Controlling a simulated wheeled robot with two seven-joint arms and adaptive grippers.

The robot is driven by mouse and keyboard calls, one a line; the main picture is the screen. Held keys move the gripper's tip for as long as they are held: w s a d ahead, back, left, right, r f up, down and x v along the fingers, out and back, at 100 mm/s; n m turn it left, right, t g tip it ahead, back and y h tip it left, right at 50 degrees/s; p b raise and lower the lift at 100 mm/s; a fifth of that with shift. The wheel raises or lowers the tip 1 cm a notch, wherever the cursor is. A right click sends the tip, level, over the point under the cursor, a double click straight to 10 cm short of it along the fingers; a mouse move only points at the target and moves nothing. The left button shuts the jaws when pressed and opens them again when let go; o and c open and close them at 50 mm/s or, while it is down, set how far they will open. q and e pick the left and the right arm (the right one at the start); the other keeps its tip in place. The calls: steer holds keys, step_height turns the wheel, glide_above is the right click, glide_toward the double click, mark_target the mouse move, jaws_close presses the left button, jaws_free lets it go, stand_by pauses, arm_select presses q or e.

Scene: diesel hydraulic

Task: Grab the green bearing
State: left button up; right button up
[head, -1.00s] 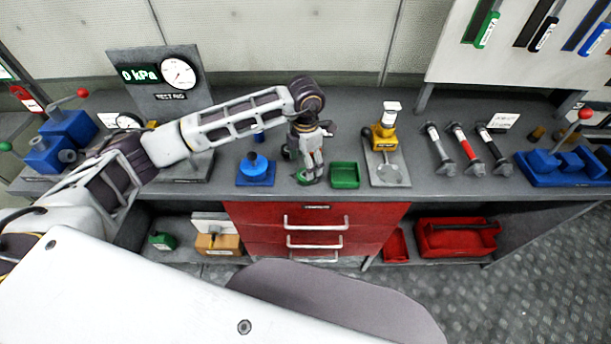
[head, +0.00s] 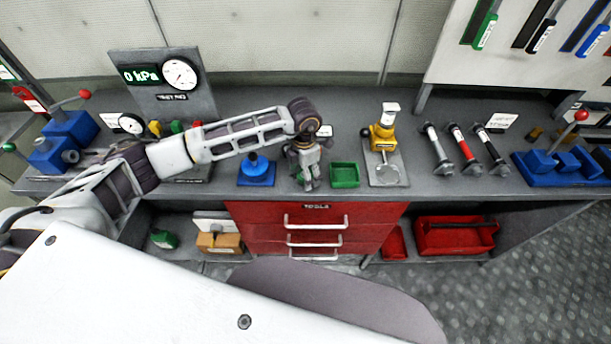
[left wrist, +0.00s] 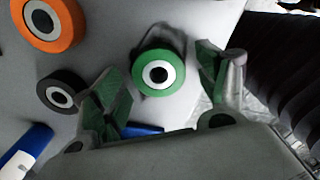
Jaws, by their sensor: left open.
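The green bearing (left wrist: 174,58) is a green ring with a white inner ring and a dark centre. In the left wrist view it lies flat on the grey surface between the two fingers of my left gripper (left wrist: 160,64), with a gap on each side. The gripper is open and holds nothing. In the head view my left gripper (head: 307,178) points down at the bench, left of the green tray, and mostly hides the bearing. My right gripper is not in view.
In the left wrist view an orange ring (left wrist: 70,26) and a black ring (left wrist: 45,82) lie left of the bearing. In the head view a blue funnel-like part (head: 256,168) stands left of the gripper. A green tray (head: 345,183) and a yellow device (head: 383,137) stand right.

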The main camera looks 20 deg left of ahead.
arm_select(q)
steer(key=c, duration=1.1)
steer(key=shift+r, duration=0.1)
steer(key=shift+c, duration=0.2)
step_height(320, 180, up, 10)
steer(key=b, duration=0.1)
steer(key=shift+b, duration=0.4)
